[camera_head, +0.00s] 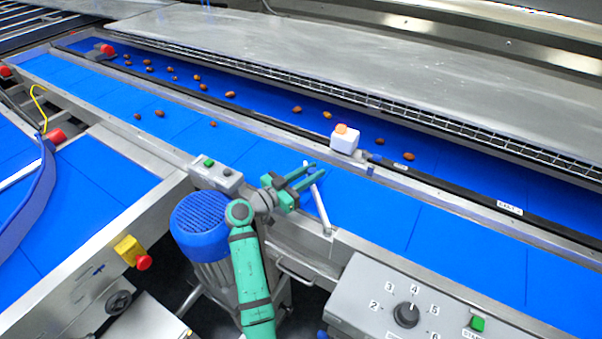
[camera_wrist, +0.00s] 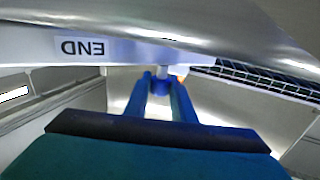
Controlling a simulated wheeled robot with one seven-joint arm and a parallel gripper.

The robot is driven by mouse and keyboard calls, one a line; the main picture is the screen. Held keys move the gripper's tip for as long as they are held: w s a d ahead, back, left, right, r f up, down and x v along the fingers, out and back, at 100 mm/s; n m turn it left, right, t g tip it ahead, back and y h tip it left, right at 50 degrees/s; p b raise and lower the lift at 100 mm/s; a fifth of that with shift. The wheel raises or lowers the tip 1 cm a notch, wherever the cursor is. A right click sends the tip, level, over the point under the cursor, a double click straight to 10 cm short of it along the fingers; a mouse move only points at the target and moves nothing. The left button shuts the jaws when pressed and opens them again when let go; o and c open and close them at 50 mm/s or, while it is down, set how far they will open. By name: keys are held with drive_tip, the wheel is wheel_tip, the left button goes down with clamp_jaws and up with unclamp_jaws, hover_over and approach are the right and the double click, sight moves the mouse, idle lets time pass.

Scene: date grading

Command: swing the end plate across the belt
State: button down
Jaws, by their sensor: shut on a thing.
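The end plate (camera_head: 320,212) is a thin pale metal strip over the near blue belt. In the head view it runs from the belt's near rail partway across, at an angle. In the wrist view the plate (camera_wrist: 125,50) fills the top and bears the label END, upside down. My green gripper (camera_head: 314,171) reaches over the near rail to the plate's far end. In the wrist view my gripper (camera_wrist: 161,82) is shut on a small blue knob (camera_wrist: 160,87) under the plate. The fingers partly hide the knob.
A white box (camera_head: 344,142) with an orange top stands on the divider between the belts. Several brown dates (camera_head: 230,94) lie on the belts, mostly farther left. A switch box (camera_head: 216,177), blue-topped drum (camera_head: 205,219) and grey dial panel (camera_head: 400,300) stand along the near side.

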drive_tip(key=shift+d, duration=0.1)
drive_tip(key=c, duration=1.5)
unclamp_jaws()
drive_tip(key=v, duration=1.1)
